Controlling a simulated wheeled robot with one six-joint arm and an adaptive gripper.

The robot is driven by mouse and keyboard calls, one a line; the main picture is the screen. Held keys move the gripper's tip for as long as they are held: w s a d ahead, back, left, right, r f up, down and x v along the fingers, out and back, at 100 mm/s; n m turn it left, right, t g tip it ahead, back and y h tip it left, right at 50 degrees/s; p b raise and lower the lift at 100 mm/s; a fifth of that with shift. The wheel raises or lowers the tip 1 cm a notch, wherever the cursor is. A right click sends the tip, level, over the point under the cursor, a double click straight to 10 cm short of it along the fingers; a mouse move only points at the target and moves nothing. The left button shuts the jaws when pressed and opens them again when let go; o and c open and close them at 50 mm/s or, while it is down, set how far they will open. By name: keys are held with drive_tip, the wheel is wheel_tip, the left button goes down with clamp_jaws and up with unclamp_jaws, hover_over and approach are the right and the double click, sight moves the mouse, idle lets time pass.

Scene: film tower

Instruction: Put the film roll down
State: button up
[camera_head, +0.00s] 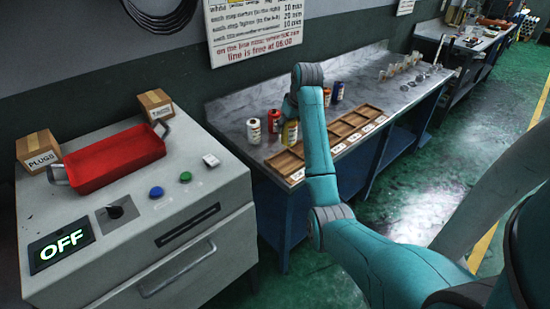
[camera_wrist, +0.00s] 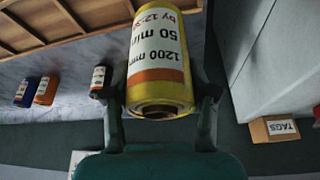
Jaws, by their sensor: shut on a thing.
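I cannot tell whether the roll touches the bench or tray. The tray has several compartments with white labels along its front; it also shows in the wrist view (camera_wrist: 50,52).
An orange-red roll (camera_head: 327,97) and a blue roll (camera_head: 337,92) stand right, behind my arm. A grey cabinet with a red tray (camera_head: 115,157) is at left. Glassware stands farther along the bench.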

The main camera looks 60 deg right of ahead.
drive_tip(key=shift+w+f, duration=0.2)
drive_tip(key=shift+w, duration=0.1)
drive_tip(key=shift+w+f, duration=0.1)
drive_tip(key=shift+f, duration=4.65)
drive_tip(key=shift+f, duration=0.15)
drive_tip(key=o, duration=1.3)
